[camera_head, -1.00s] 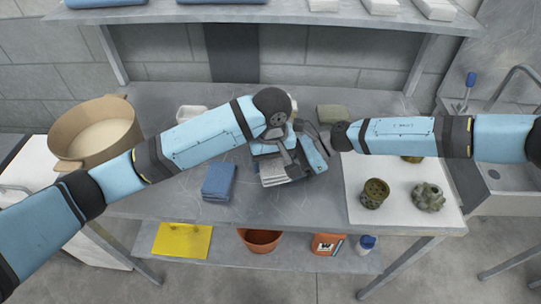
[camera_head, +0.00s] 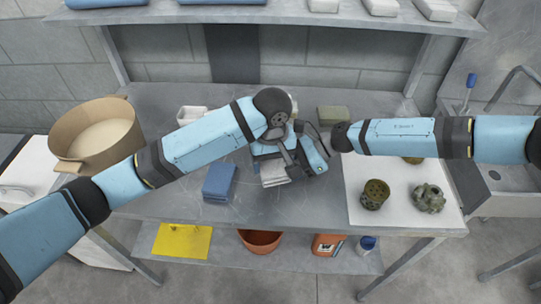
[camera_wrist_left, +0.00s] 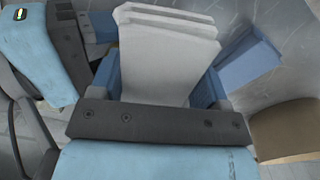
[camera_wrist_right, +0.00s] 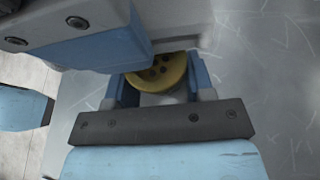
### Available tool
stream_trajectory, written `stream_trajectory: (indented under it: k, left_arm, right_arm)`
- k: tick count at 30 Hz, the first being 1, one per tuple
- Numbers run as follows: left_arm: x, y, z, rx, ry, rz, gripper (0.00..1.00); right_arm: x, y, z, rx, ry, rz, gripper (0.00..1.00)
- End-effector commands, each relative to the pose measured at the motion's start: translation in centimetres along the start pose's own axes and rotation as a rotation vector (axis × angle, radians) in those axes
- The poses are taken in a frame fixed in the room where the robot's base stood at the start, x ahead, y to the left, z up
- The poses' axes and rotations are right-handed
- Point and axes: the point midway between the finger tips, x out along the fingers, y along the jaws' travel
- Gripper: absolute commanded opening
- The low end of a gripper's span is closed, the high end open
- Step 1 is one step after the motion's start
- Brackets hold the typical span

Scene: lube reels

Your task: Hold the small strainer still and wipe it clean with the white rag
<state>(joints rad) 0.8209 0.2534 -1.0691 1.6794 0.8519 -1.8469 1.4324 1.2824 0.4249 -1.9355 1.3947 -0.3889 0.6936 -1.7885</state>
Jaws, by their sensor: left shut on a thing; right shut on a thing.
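The white rag (camera_wrist_left: 165,55) is folded in layers between the fingers of my left gripper (camera_wrist_left: 158,88), which is shut on it. In the head view the rag (camera_head: 274,176) shows just below the left gripper (camera_head: 272,158), over the middle of the bench. The small strainer (camera_wrist_right: 160,76) is yellowish with dark holes. It sits between the fingers of my right gripper (camera_wrist_right: 158,90), which is shut on it. The two grippers are close together. In the head view the strainer is hidden behind them, and I cannot tell whether the rag touches it.
A blue folded cloth (camera_head: 219,182) lies left of the grippers. A tan pot (camera_head: 97,133) stands at the left. A white mat (camera_head: 402,207) at the right holds dirty parts, including a perforated cup (camera_head: 375,194). A green-grey block (camera_head: 333,114) lies behind. A sink is at far right.

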Motion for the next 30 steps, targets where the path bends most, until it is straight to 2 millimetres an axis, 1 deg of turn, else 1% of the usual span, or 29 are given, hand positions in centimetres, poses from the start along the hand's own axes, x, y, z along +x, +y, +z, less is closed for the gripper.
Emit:
stream_trajectory:
  k: [5, 12, 14, 19, 27, 30]
  left_arm:
    - [0.0, 0.0, -0.9, -0.001, 0.000, 0.000, 0.51]
    - [0.1, 0.1, -2.8, -0.001, -0.001, 0.001, 0.51]
    - [0.1, 0.1, -3.0, -0.001, -0.001, 0.001, 0.51]
    - [0.2, 0.1, -2.4, 0.001, -0.001, 0.001, 0.51]
    - [0.3, 0.0, -0.2, 0.001, -0.002, 0.001, 0.51]
    - [0.3, 0.0, 0.1, 0.000, -0.002, 0.000, 0.51]
  right_arm:
    - [0.0, 0.0, 0.0, 0.000, 0.000, 0.000, 0.36]
    - [0.0, 0.0, 0.0, 0.000, 0.000, 0.000, 0.36]
    - [0.0, 0.0, 0.0, 0.000, 0.000, 0.000, 0.36]
    - [0.0, 0.0, 0.0, 0.000, 0.000, 0.000, 0.36]
    - [0.0, 0.0, 0.0, 0.000, 0.000, 0.000, 0.36]
    - [0.0, 0.0, 0.0, 0.000, 0.000, 0.000, 0.36]
